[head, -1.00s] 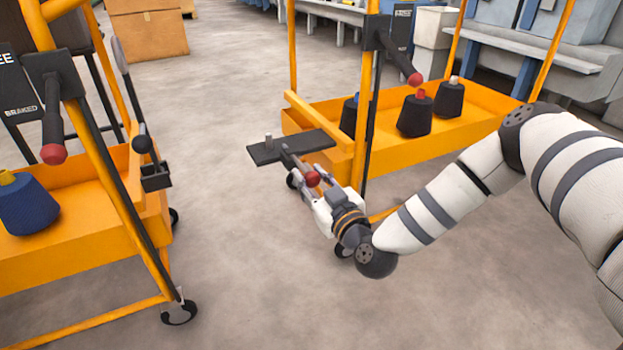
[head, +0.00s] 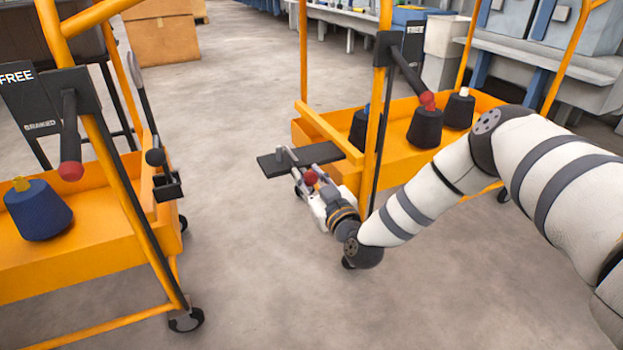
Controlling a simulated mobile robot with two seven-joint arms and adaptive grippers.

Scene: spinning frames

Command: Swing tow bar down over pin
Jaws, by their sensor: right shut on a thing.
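A short grey pin (head: 279,155) stands on a dark flat plate (head: 270,168) at the near left end of the right cart. My right gripper (head: 313,183) is beside the plate, shut on a red ball knob (head: 311,177). A short grey bar runs from the knob towards the pin; its fit to the pin is hard to see. A dark upright bar (head: 140,95), which looks like the tow bar, stands on the right side of the left cart, above a black bracket (head: 168,188). A black ball (head: 155,157) shows near its lower end. My left gripper is not in view.
Both yellow carts, left (head: 90,270) and right (head: 470,100), carry yarn cones. Each has a red-tipped lever, left (head: 70,150) and right (head: 410,75). Bare floor (head: 225,240) lies between them. Cardboard boxes (head: 163,38) and benches stand behind.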

